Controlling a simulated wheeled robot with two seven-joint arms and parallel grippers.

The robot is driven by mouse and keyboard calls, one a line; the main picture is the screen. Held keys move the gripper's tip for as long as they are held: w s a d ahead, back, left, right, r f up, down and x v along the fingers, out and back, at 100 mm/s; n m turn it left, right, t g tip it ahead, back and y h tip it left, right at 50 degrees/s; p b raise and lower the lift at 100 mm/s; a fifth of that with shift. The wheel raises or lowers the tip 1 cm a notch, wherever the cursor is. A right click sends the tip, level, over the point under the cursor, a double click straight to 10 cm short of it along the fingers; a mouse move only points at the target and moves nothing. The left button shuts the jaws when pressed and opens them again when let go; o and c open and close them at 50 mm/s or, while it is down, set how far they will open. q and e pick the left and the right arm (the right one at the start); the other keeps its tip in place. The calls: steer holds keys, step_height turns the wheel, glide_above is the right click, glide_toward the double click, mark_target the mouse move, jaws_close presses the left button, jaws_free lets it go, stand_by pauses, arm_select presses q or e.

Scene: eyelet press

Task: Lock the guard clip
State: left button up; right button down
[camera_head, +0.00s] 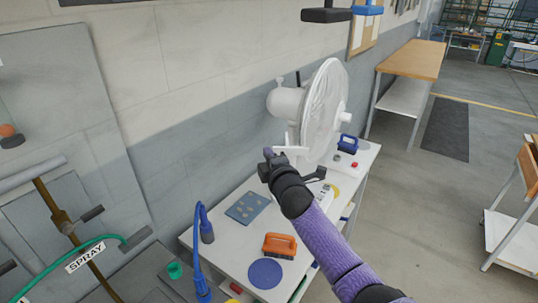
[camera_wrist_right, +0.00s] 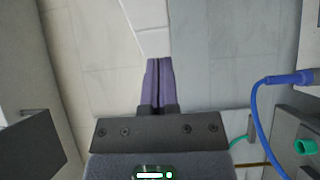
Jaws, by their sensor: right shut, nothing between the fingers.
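A white fan-like machine with a round wire guard (camera_head: 326,105) and a rounded rear housing (camera_head: 284,103) stands at the back of the white table. I cannot pick out the guard clip for certain; it is too small or hidden by my arm. My right gripper (camera_head: 268,153) is in front of the fan's lower left, below the rear housing, seemingly apart from it. In the right wrist view its purple fingers (camera_wrist_right: 159,64) are shut together with nothing between them, against the pale wall. My left gripper is in neither view.
The white table (camera_head: 222,238) holds a blue plate (camera_head: 248,207), an orange-handled brush (camera_head: 280,245), a round blue pad (camera_head: 265,273) and a blue-handled brush (camera_head: 347,143). A blue hose (camera_head: 197,245) stands at its left. The wall is close behind.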

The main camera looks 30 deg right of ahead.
steer(key=shift+s+d+n+y+p, duration=0.25)
steer(key=shift+s+n+y+p, duration=0.2)
steer(key=shift+y, duration=0.25)
